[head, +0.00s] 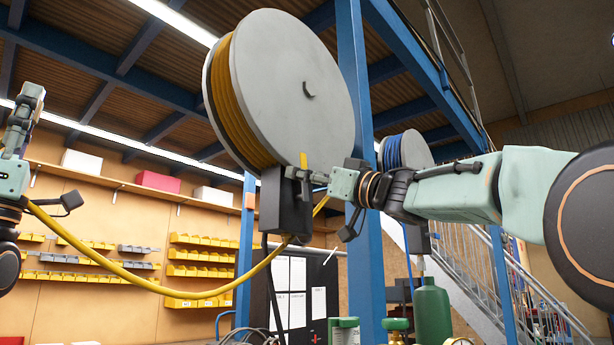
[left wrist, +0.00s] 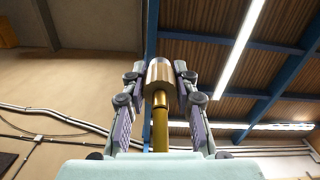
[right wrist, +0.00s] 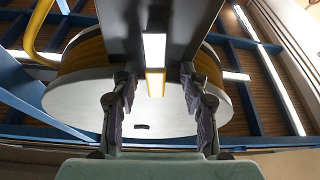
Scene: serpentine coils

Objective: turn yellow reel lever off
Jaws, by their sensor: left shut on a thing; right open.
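The yellow hose reel (head: 290,85) hangs high at the centre of the head view, with a dark box (head: 287,205) under it. A short yellow lever (head: 303,160) stands up at the box's top right; it also shows in the right wrist view (right wrist: 155,84). My right gripper (head: 312,178) is open at the lever, and in the right wrist view its fingers stand on either side of it, apart from it. My left gripper (left wrist: 159,67) is shut on the brass end (left wrist: 160,78) of the yellow hose (head: 150,279), at the far left of the head view.
The hose sags from the left side to the box. A blue post (head: 361,170) stands close behind the reel and right gripper. A second reel with blue hose (head: 405,150) is farther back. A green cylinder (head: 432,312) stands below. Wall shelves with yellow bins (head: 203,255) are behind.

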